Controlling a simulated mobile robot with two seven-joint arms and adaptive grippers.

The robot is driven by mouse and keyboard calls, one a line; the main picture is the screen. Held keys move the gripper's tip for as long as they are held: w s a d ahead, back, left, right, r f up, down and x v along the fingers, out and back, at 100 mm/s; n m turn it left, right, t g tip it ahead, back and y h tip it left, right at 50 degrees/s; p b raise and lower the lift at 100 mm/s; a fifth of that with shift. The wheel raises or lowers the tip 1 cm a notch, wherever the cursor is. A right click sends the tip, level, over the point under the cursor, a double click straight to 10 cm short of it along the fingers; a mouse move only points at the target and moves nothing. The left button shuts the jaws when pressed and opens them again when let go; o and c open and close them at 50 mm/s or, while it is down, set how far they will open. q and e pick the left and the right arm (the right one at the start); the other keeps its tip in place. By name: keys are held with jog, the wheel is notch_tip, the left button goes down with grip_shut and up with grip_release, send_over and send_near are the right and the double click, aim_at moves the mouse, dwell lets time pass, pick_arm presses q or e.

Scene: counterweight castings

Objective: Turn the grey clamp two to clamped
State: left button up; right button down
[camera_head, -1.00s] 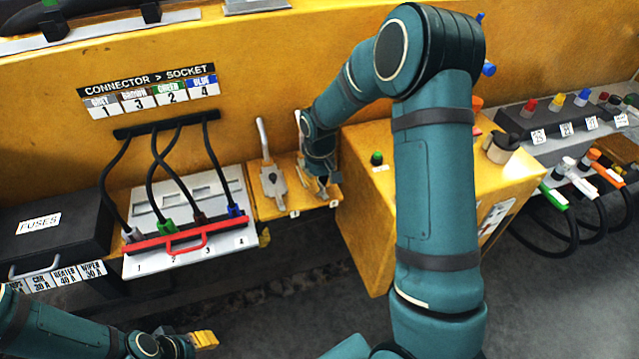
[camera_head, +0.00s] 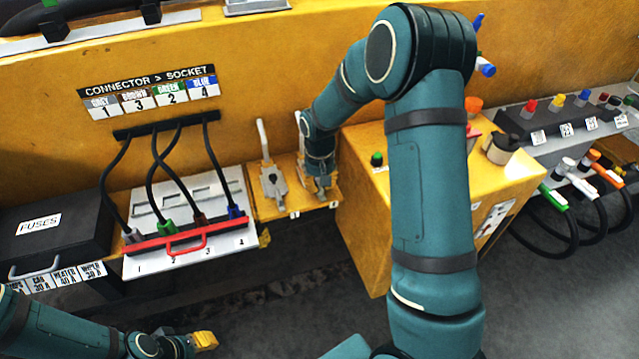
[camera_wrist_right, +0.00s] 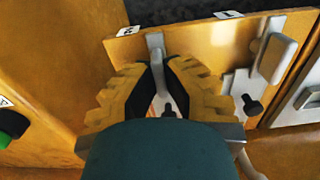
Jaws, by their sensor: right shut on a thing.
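Grey clamp two (camera_wrist_right: 155,42) is on the yellow plate beside the "2" label in the right wrist view. In the head view its pale handle tip (camera_head: 298,118) shows next to my arm, and much of the rest is hidden. My right gripper (camera_wrist_right: 159,80) is shut on part of clamp two; the fingers hide exactly which part. It also shows in the head view (camera_head: 320,192), pointing down at the plate. Grey clamp one (camera_head: 273,182) is just left, its handle standing up. My left gripper (camera_head: 205,341) is low at the left, away from the clamps; its opening is unclear.
A white socket panel (camera_head: 140,262) with a red bar and plugged cables is left of the clamps. A yellow box (camera_head: 365,215) with a green button (camera_head: 376,158) stands close on the right. The yellow wall (camera_head: 270,60) rises behind.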

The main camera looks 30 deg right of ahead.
jog(key=c, duration=1.1)
grip_release()
jog(key=shift+f, duration=0.1)
jog(key=shift+o, duration=0.2)
notch_tip(320, 180, up, 12)
